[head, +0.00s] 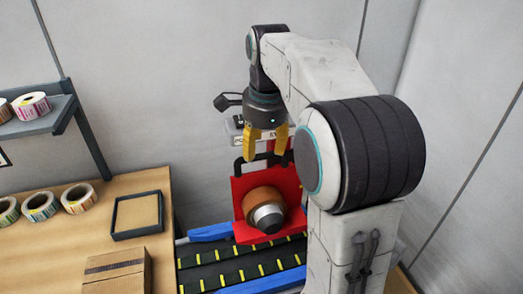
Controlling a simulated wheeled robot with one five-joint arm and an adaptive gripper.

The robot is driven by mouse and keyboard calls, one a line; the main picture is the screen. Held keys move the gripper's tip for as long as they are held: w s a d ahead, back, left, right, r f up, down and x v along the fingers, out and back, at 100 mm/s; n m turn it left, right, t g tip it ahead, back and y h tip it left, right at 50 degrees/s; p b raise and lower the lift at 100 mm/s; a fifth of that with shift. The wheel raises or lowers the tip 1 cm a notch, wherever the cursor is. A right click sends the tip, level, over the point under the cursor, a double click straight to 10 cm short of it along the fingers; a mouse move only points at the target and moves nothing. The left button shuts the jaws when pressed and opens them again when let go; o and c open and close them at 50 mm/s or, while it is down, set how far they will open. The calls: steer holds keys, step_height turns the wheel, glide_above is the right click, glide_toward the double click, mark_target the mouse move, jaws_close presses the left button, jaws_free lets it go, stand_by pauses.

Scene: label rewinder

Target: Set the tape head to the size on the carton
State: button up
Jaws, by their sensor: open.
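The tape head is a red plate (244,194) standing over a conveyor, with a brown tape roll (260,201) and a grey hub on its front. A pale block with small dark lettering (236,127) sits above it, partly hidden behind my gripper; I cannot read a size on it. My gripper (265,153) points down with its yellow fingers apart and empty, in front of the upper part of the tape head. I cannot tell whether it touches anything. A brown carton (117,272) shows at the bottom left, cut off by the picture edge; no size is readable on it.
The conveyor (222,272) has a dark belt with yellow marks and blue side rails. On the wooden table (150,187) lie an empty dark frame (137,215) and several label rolls (78,198). A grey shelf (45,117) with more rolls stands at the left. A wall is close behind.

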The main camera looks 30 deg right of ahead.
mark_target(262, 158)
steer(key=shift+w+d+f+p, duration=0.1)
steer(key=shift+w+f+p, duration=0.05)
steer(key=shift+f, duration=0.8)
steer(key=shift+w+f+p, duration=0.15)
steer(key=shift+f, duration=0.75)
steer(key=shift+c, duration=0.4)
jaws_close()
